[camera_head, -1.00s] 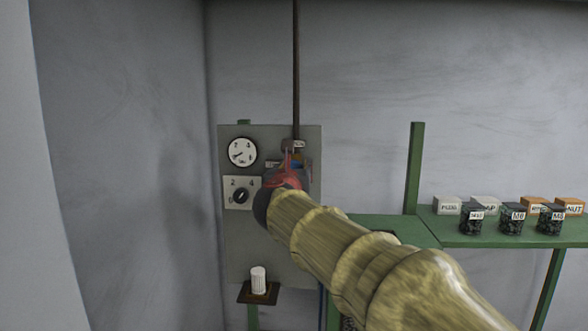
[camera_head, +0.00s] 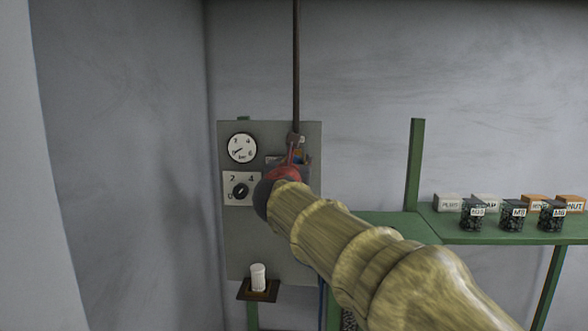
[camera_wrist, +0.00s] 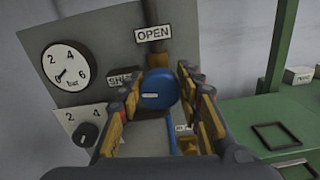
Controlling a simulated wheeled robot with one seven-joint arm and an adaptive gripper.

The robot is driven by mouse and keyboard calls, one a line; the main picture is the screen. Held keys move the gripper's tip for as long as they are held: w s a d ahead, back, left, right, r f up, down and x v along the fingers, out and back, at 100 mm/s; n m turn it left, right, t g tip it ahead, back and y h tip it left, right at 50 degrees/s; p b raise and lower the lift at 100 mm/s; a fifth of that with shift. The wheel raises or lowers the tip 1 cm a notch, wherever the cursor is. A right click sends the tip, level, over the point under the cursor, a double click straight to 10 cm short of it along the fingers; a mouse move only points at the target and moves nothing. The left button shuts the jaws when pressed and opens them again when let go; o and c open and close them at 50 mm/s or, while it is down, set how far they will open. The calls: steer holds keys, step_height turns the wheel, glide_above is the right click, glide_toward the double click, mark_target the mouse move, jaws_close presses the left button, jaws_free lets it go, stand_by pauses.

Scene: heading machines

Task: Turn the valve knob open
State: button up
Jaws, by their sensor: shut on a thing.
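The valve knob (camera_wrist: 159,84) is a blue round knob with a small pale mark, on the grey panel in the wrist view. My gripper (camera_wrist: 157,96) is shut on it, one finger on each side. An OPEN label (camera_wrist: 153,33) sits above the knob and a partly covered SHUT label (camera_wrist: 122,79) to its left. In the head view my gripper (camera_head: 283,178) and arm cover most of the knob. The finger contact points are hard to make out.
A pressure gauge (camera_head: 242,148) and a small black dial (camera_head: 240,190) are left of my gripper on the panel (camera_head: 240,245). A white cylinder (camera_head: 258,277) stands on a ledge below. A green shelf (camera_head: 450,225) with labelled boxes is at right.

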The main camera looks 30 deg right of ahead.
steer(key=m+b, duration=0.4)
steer(key=shift+f+b, duration=0.25)
steer(key=shift+b, duration=0.1)
steer(key=m+b, duration=0.4)
steer(key=m, duration=0.1)
steer(key=shift+d, duration=0.1)
steer(key=m+b, duration=0.3)
steer(key=b, duration=0.1)
steer(key=shift+f, duration=0.1)
steer(key=shift+m+b, duration=1.55)
steer(key=shift+m, duration=0.65)
steer(key=o, duration=1.1)
steer(key=shift+s, duration=0.1)
steer(key=shift+o, duration=0.2)
steer(key=shift+s, duration=0.1)
steer(key=v, duration=1.1)
steer(key=shift+s+a, duration=0.25)
steer(key=shift+s, duration=0.05)
